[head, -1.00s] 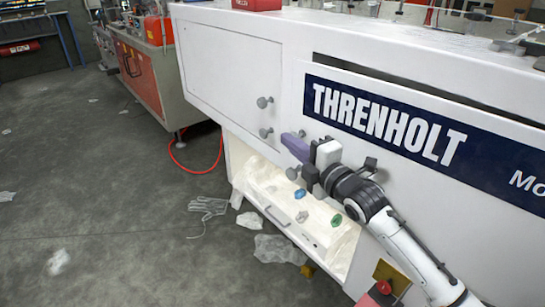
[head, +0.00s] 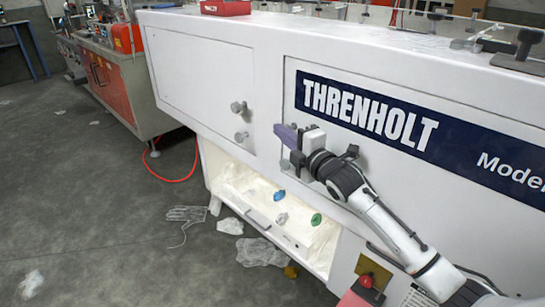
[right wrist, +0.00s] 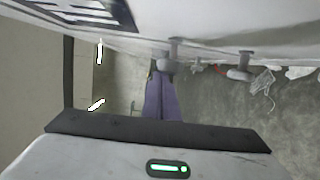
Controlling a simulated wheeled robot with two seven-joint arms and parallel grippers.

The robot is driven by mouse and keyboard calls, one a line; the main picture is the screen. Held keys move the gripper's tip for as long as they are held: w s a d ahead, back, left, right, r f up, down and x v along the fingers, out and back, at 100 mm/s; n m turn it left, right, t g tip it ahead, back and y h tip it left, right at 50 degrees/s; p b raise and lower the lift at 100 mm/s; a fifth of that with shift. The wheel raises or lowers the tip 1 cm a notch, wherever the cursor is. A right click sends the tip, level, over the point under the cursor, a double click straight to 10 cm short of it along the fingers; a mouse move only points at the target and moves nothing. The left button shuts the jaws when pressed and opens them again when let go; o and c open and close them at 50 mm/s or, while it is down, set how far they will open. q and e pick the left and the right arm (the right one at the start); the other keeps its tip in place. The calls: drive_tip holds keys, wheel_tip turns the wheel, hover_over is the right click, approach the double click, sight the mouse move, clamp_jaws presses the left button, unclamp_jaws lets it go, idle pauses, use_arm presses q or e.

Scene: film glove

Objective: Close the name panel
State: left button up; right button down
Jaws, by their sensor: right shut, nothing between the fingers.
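The name panel (head: 455,185) is a white panel on the machine front with a dark blue THRENHOLT band; part of its lettering shows at the top left of the right wrist view (right wrist: 85,12). It sits about flush, with no dark gap along its top edge. My right gripper (head: 287,136), with purple fingers, is at the panel's left edge, just below the band. Its fingers (right wrist: 161,97) are shut and empty; I cannot tell whether they touch the panel. My right forearm covers the panel's lower part. My left gripper is not in view.
Left of the panel is a shut white door (head: 200,75) with protruding knobs (head: 239,107). Below, an open bin (head: 235,190) holds colored knobs. A glove (head: 186,213) and plastic scraps lie on the floor near a red hose (head: 172,180). A red button (head: 366,281) is at lower right.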

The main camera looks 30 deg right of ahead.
drive_tip(key=s+a+p, duration=0.1)
drive_tip(key=s+a, duration=0.2)
drive_tip(key=s, duration=0.8)
drive_tip(key=shift+a, duration=0.25)
